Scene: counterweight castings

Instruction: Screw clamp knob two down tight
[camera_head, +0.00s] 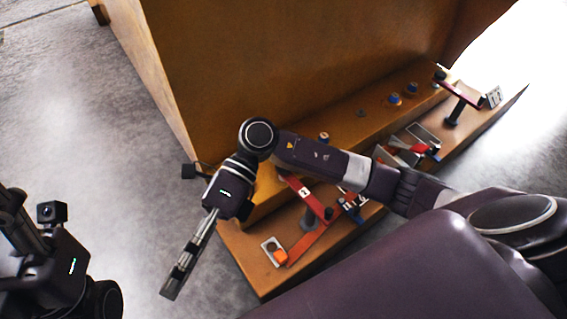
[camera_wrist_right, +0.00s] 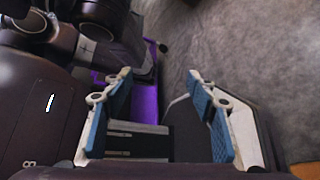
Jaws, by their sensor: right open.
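Red clamp bars with dark knobs lie on the wooden bench's low shelf in the head view. One red bar (camera_head: 303,192), with a white mark, has a black knob (camera_head: 328,213) near its end. Another red clamp (camera_head: 460,94) is at the far right end. I cannot tell which knob is number two. My right gripper (camera_head: 180,270) hangs left of the bench's front corner, apart from the clamps. In the right wrist view it (camera_wrist_right: 160,110) is open, with nothing between its blue pads. My left gripper (camera_head: 65,255) is at the lower left, its fingers unclear.
The bench's tall wooden panel (camera_head: 290,50) rises behind the shelf. Blue-ringed knobs (camera_head: 395,99) sit along the ledge. A plate with an orange block (camera_head: 281,257) lies at the near shelf end. My right arm hides part of the shelf. Grey floor (camera_head: 80,110) at left is clear.

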